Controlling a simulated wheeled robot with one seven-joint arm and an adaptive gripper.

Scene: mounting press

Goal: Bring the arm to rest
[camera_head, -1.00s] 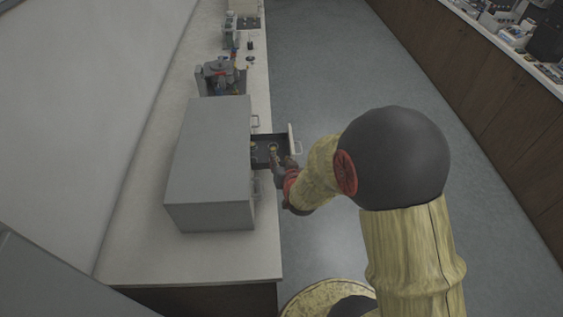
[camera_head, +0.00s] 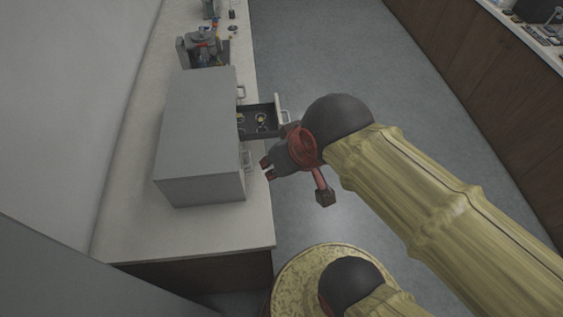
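My gripper (camera_head: 266,168) is at the front of the grey cabinet (camera_head: 200,130), just in front of the open drawer (camera_head: 258,121) as seen in the picture. Its dark fingers with red parts point left toward the cabinet's front face. The two fingertips look apart, with nothing visible between them. Whether a finger touches the cabinet or a handle, I cannot tell. My arm reaches in from the right.
The drawer is pulled out over the floor and holds small yellow-ringed round items (camera_head: 261,119). A grey machine (camera_head: 203,48) stands behind the cabinet on the pale counter (camera_head: 200,235). The grey floor (camera_head: 380,80) to the right is open, up to brown cupboards (camera_head: 500,110).

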